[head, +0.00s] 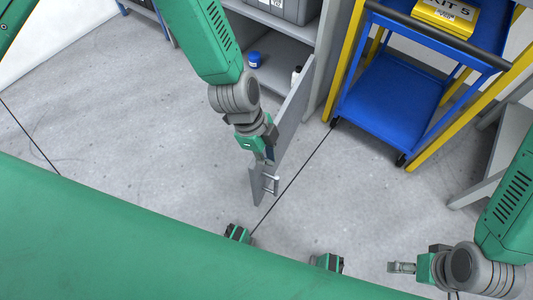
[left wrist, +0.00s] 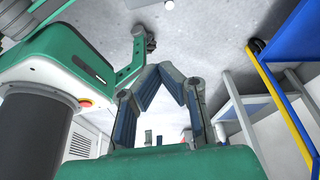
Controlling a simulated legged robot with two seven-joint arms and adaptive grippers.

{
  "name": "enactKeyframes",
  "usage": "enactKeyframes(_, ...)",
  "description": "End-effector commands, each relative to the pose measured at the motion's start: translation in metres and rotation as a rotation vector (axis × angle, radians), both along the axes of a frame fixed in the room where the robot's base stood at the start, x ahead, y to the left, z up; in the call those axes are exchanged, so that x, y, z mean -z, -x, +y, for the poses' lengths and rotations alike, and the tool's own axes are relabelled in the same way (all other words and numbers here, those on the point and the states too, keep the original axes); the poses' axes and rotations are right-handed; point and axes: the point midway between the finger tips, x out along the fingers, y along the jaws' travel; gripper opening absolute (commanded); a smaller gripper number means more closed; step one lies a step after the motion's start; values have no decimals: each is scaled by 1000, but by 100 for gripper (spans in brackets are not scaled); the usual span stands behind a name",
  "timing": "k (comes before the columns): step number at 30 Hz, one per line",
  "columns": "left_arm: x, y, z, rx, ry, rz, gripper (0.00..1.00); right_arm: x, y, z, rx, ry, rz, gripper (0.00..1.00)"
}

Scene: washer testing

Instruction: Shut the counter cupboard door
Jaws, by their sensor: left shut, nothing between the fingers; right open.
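The counter cupboard door (head: 291,118) is a grey panel standing wide open in the head view, reaching out from the cupboard (head: 325,45) toward me. Its metal handle (head: 270,184) is near the free end. My left gripper (head: 268,155) is beside the door near that end, just beyond the handle; I cannot tell whether it touches the panel. In the left wrist view, the left gripper's fingers (left wrist: 160,70) meet at the tips with nothing between them. My right gripper (head: 398,267) is open and empty at lower right, well away from the door.
A blue-lidded jar (head: 254,59) and a white bottle (head: 296,75) stand inside the cupboard. A grey box (head: 290,9) is above. A blue cart (head: 395,105) with yellow posts stands right of the cupboard, holding a yellow kit box (head: 446,17). The floor left of the door is clear.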

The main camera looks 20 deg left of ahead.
Motion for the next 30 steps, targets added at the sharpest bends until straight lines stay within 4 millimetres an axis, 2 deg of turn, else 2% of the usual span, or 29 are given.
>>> enactKeyframes(1,17,2,-3,-1,1,4,0,10,0,0,0,0,0,72)
enactKeyframes(8,63,4,-20,-2,-2,3,0,31,0,1,-1,-1,1,72)
enactKeyframes(12,60,-1,2,-8,-3,-2,0,38,1,1,-1,-1,1,72)
enactKeyframes(16,59,-2,14,-5,-3,0,0,42,0,1,-1,0,1,72)
enactKeyframes(30,57,-3,21,-3,-2,1,0,42,0,1,-1,0,0,72)
